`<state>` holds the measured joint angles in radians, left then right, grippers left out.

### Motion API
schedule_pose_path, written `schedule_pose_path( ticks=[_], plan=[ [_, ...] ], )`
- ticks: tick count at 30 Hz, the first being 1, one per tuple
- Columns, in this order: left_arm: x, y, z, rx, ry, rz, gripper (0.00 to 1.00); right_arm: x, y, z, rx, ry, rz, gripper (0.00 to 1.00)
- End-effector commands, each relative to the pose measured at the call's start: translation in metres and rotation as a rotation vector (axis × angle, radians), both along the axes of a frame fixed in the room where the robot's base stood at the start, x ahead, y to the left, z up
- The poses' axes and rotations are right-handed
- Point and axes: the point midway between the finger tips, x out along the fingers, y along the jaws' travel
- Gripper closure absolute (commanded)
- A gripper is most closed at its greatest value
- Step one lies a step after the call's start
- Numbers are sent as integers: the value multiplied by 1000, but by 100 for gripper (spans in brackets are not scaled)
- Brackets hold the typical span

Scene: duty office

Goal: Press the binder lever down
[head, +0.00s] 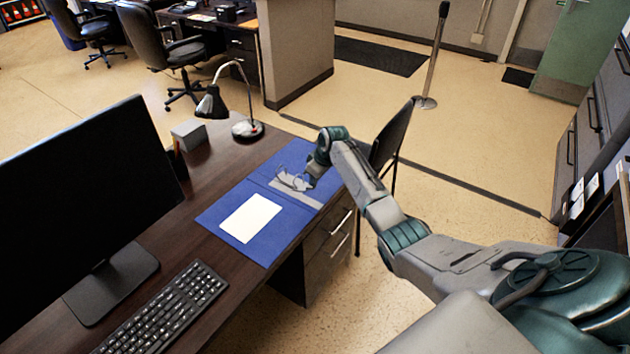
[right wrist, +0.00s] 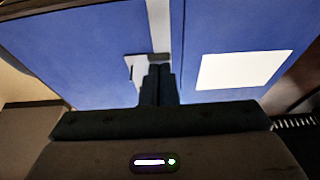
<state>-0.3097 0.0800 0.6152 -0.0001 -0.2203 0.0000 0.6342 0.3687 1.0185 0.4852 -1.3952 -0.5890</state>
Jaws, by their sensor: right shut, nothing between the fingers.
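The blue binder (head: 232,202) lies open on the desk, with a white sheet (head: 250,218) on its nearer cover. Its grey metal mechanism (head: 295,190) runs along the spine, with curved metal parts standing up at its far end. My right gripper (head: 311,180) is shut and empty, reaching down over that end. In the right wrist view the closed fingers (right wrist: 158,72) overlap the metal strip (right wrist: 159,28), beside a pale metal part (right wrist: 134,68). The fingers partly hide the lever, so I cannot tell its exact position or whether they touch it. My left gripper is out of view.
The dark desk (head: 215,160) also holds a monitor (head: 80,200), a keyboard (head: 165,308), a lamp (head: 246,128) and a small grey box (head: 189,134). A dark chair (head: 392,135) stands beyond the desk's right edge. Open floor lies to the right.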

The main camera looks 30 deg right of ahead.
Motion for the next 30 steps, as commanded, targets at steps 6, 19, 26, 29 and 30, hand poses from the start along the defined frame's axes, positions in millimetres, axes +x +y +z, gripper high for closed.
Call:
schedule_pose_path(
  ticks=[6,19,26,29,30],
  plan=[
    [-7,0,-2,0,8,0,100,-7,-4,-9,43,-105,1,100],
    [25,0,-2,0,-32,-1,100,1,0,-7,43,-101,1,100],
    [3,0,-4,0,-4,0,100,7,2,-5,41,-101,1,100],
    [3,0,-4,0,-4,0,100,7,2,-5,41,-100,1,100],
    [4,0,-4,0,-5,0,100,7,2,-5,41,-100,1,100]
  ],
)
